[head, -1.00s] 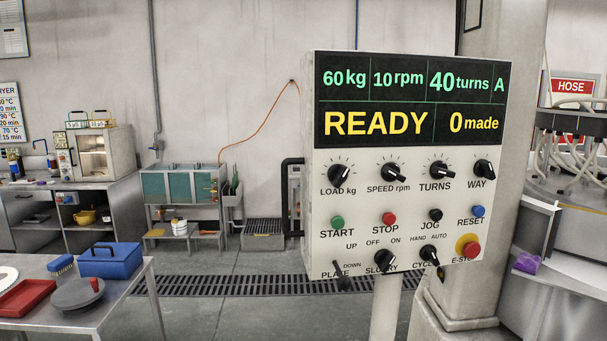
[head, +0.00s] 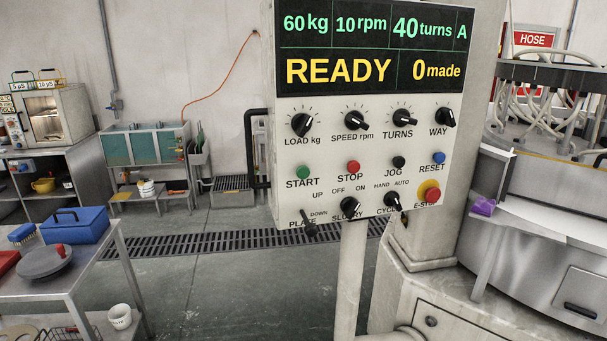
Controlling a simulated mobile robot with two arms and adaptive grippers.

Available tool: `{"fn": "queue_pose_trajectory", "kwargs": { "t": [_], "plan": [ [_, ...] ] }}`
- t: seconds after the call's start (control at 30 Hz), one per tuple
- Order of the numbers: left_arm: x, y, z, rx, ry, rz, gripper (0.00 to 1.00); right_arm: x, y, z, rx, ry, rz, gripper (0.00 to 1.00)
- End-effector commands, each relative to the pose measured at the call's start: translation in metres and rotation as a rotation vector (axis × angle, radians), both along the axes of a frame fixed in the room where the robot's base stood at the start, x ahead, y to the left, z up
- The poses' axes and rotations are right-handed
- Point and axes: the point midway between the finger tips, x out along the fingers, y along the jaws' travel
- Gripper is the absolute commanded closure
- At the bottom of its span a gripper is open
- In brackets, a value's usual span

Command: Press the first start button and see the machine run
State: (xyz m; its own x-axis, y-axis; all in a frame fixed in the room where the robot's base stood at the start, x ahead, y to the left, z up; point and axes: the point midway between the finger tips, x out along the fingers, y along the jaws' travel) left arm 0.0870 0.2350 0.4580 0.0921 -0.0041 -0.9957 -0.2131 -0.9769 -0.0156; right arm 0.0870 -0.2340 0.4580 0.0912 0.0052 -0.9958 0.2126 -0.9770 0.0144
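The control panel (head: 330,107) is a pale box on a post, in the middle of the head view. Its display (head: 374,46) reads 60 kg, 10 rpm, 40 turns, A, READY and 0 made. The green START button (head: 303,172) is at the left of the button row. The red STOP button (head: 353,167), black JOG button (head: 398,163) and blue RESET button (head: 439,158) follow to its right. A red E-stop (head: 431,195) on yellow is at lower right. Neither of my grippers is in view.
A steel table (head: 96,268) with a blue box (head: 73,226) and a grey disc (head: 44,262) stands at left. A grey machine (head: 540,240) with hoses is at right. A floor grating (head: 180,243) crosses behind. Open floor (head: 240,290) lies between table and post.

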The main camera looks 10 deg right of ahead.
Motion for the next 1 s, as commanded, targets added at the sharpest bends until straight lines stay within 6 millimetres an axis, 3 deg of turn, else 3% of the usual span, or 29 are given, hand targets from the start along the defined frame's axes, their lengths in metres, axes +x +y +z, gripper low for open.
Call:
{"fn": "queue_pose_trajectory", "kwargs": {
  "t": [0.2,0.5,1.0],
  "plan": [
    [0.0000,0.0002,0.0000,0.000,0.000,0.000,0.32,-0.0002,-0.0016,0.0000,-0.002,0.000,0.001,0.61],
    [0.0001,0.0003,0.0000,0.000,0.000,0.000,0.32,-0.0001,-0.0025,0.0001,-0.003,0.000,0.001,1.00],
    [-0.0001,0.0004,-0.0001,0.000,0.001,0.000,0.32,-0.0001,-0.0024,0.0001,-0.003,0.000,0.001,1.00]
  ]
}}
